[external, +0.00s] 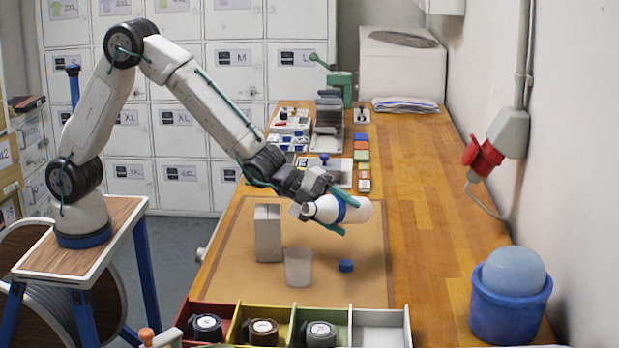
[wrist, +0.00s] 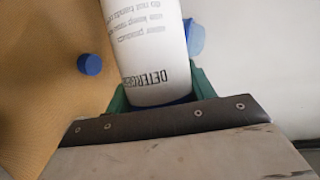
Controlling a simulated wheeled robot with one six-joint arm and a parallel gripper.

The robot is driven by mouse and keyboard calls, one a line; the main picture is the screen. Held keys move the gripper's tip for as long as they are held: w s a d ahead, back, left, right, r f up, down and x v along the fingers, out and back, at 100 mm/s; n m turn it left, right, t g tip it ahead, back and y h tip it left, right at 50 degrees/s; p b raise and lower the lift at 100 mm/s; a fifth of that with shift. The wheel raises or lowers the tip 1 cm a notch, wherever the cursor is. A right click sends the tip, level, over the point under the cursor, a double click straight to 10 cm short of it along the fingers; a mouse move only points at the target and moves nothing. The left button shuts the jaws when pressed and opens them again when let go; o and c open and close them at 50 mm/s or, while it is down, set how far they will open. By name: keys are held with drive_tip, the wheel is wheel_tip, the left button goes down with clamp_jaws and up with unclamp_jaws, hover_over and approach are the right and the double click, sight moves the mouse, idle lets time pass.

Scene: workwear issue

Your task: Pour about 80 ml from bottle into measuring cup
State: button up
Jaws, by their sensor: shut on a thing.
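My gripper (external: 343,214) has green fingers and is shut on a white bottle (external: 325,208) with a blue band. The bottle is tipped close to level above the mat, its narrower end at left. In the wrist view the bottle (wrist: 148,40) shows printed text, partly reading "DETERGE", and its ends are out of sight. The translucent measuring cup (external: 299,268) stands upright on the mat, below the bottle's left end in the external view and apart from it. I cannot make out any liquid or stream. A blue cap (external: 346,266) lies right of the cup; it also shows in the wrist view (wrist: 90,64).
A grey-white carton (external: 268,240) stands just behind and left of the cup. An open divided bin (external: 380,315) holding rolls lies in front. A blue tub with a pale dome (external: 508,305) is at right. The bench's right side is mostly clear.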

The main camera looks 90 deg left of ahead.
drive_tip(key=shift+s+d+r+m, duration=0.1)
drive_tip(key=shift+r+m, duration=0.3)
drive_tip(key=shift+r, duration=0.15)
drive_tip(key=shift+s+d+r+t, duration=0.1)
drive_tip(key=shift+r+t, duration=0.15)
drive_tip(key=shift+t, duration=0.15)
drive_tip(key=shift+m+t+y, duration=0.3)
drive_tip(key=shift+m, duration=0.4)
idle(0.5)
drive_tip(key=shift+w+a, duration=0.2)
drive_tip(key=shift+w+a+p, duration=0.3)
drive_tip(key=shift+w+a, duration=0.3)
idle(0.3)
drive_tip(key=shift+w+f+m+t+p, duration=0.1)
drive_tip(key=shift+f+m+t+p, duration=0.2)
drive_tip(key=shift+f+m+p, duration=0.1)
idle(1.6)
